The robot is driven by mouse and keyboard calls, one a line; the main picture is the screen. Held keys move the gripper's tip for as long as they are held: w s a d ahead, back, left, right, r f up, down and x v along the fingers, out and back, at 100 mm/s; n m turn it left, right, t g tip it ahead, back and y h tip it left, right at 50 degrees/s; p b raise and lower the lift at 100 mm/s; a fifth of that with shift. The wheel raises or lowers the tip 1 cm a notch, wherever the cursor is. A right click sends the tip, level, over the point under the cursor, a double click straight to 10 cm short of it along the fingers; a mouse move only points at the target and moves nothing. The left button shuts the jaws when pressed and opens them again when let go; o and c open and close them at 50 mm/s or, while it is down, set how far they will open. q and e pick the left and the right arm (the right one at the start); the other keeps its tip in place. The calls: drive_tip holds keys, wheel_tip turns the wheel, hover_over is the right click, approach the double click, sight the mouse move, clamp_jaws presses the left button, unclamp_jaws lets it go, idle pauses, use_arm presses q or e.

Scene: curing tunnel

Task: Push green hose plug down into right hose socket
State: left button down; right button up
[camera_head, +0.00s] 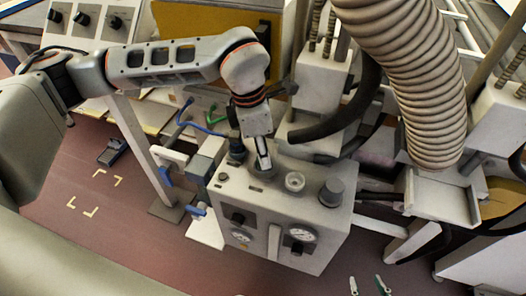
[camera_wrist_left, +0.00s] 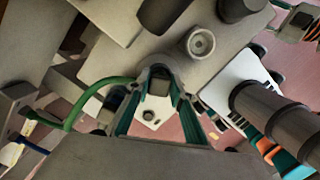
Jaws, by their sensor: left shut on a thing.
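My left gripper (camera_head: 264,164) reaches down to the top of the grey gauge box (camera_head: 270,215). In the left wrist view its teal-padded fingers (camera_wrist_left: 160,92) are shut on the green hose plug (camera_wrist_left: 159,73), which is mostly hidden. The green hose (camera_wrist_left: 92,90) curves in from the left to it; part of it also shows in the head view (camera_head: 183,112). A round, open ring-shaped socket (camera_head: 295,181) on the box top is right of the gripper and also shows in the wrist view (camera_wrist_left: 200,42). I cannot tell how deep the plug sits. My right gripper (camera_head: 367,285) is open at the bottom edge.
A dark round cap (camera_head: 331,191) stands on the box top, right of the socket. A blue hose (camera_head: 203,129) runs left of the gripper. A thick ribbed duct (camera_head: 410,80) and a black hose (camera_head: 345,112) hang behind and to the right.

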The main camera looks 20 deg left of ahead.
use_arm(q)
drive_tip(key=c, duration=1.7)
unclamp_jaws()
drive_tip(key=r, duration=0.4)
drive_tip(key=a+r, duration=0.1)
drive_tip(key=r, duration=0.6)
drive_tip(key=shift+s+a+r, duration=0.35)
drive_tip(key=shift+r, duration=0.05)
